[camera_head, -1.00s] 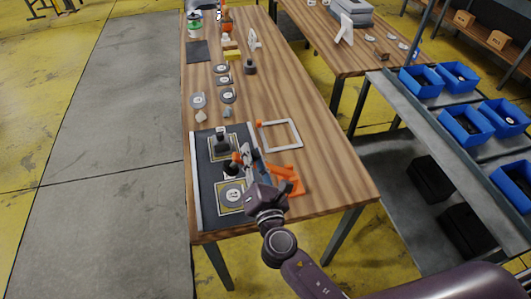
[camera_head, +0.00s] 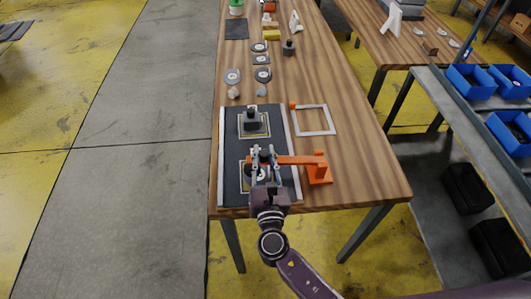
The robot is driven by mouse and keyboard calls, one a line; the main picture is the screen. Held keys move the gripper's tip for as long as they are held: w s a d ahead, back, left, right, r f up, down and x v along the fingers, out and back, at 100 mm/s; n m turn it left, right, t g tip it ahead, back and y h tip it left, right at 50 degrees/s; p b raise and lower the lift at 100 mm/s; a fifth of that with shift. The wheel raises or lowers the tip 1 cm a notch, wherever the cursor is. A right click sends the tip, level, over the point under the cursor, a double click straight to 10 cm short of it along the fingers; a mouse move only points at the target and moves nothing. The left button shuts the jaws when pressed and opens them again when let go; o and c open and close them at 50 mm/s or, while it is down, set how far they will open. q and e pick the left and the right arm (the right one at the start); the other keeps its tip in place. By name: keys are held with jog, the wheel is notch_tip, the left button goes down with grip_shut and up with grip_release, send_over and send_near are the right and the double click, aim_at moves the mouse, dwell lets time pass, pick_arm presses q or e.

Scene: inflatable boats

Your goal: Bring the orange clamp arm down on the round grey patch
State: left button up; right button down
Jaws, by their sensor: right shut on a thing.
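The orange clamp arm (camera_head: 295,160) reaches left, roughly level, from its orange clamp base (camera_head: 319,175) at the right edge of the dark mat (camera_head: 230,143). My right gripper (camera_head: 263,154) is shut on the clamp arm near its left end. The round grey patch (camera_head: 249,177) lies in the lower yellow-edged square on the mat, partly hidden behind my gripper. The arm's end is over or close to the patch, but I cannot tell whether it touches. My left gripper is not in view.
A black-handled weight (camera_head: 252,120) stands on the upper square of the mat. A white frame (camera_head: 331,121) lies to the right. Several round patches (camera_head: 263,75) lie farther up the table (camera_head: 350,150). The table's front right is clear.

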dwell(0.3)
jog(key=c, duration=1.7)
grip_release()
jog(key=s, duration=1.2)
jog(key=shift+d, duration=0.2)
